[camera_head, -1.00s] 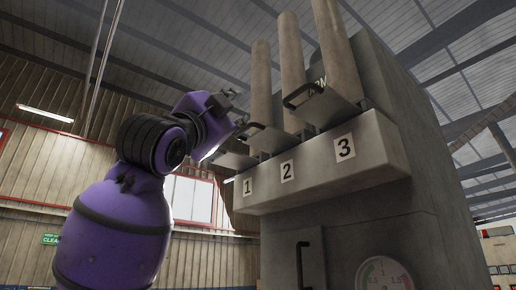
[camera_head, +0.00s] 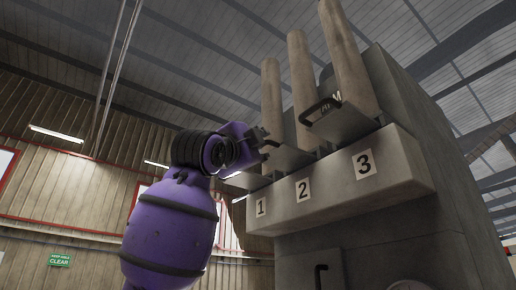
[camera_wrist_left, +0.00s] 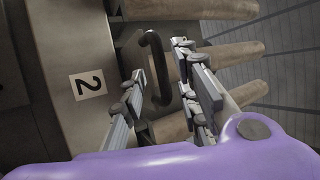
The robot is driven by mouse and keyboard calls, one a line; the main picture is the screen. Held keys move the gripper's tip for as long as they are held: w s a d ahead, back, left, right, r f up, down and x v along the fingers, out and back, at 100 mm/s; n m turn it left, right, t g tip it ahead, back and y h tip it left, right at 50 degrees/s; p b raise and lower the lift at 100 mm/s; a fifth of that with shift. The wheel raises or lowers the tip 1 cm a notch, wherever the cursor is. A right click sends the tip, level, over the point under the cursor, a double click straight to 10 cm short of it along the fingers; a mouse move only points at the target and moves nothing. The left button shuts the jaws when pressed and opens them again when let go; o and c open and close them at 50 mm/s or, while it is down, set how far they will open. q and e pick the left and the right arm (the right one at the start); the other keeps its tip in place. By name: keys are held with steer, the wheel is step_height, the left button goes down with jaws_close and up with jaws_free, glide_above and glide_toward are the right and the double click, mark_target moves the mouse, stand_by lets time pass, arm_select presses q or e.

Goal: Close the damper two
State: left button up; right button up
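Damper two is a flat grey plate (camera_head: 290,158) with a dark bar handle, above the label "2" (camera_head: 303,190). The plate sticks out from the grey machine. My left gripper (camera_head: 266,139) is at this handle in the head view and covers part of it. In the left wrist view the dark curved handle (camera_wrist_left: 154,62) lies between the two spread fingers of my left gripper (camera_wrist_left: 160,66). The fingers look open, and I cannot tell whether either touches the handle. The label "2" (camera_wrist_left: 87,84) appears turned sideways there. My right gripper is not in view.
Damper three's plate (camera_head: 340,124) with its dark handle (camera_head: 319,108) is close on the right. Damper one's plate (camera_head: 248,181) is on the left, partly behind my arm. Several upright pipes (camera_head: 303,80) rise behind the plates. The space left of the machine is open.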

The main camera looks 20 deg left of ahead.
mark_target(293, 159)
arm_select(q)
steer(key=shift+s+d+r, duration=0.15)
steer(key=shift+s+r, duration=0.05)
steer(key=shift+w+f, duration=0.1)
steer(key=shift+w, duration=0.1)
jaws_close()
steer(key=w+d, duration=0.2)
steer(key=w, duration=0.1)
steer(key=w+d, duration=0.4)
steer(key=w, duration=0.1)
steer(key=shift+w+d, duration=0.3)
steer(key=shift+d, duration=0.1)
steer(key=shift+w, duration=0.1)
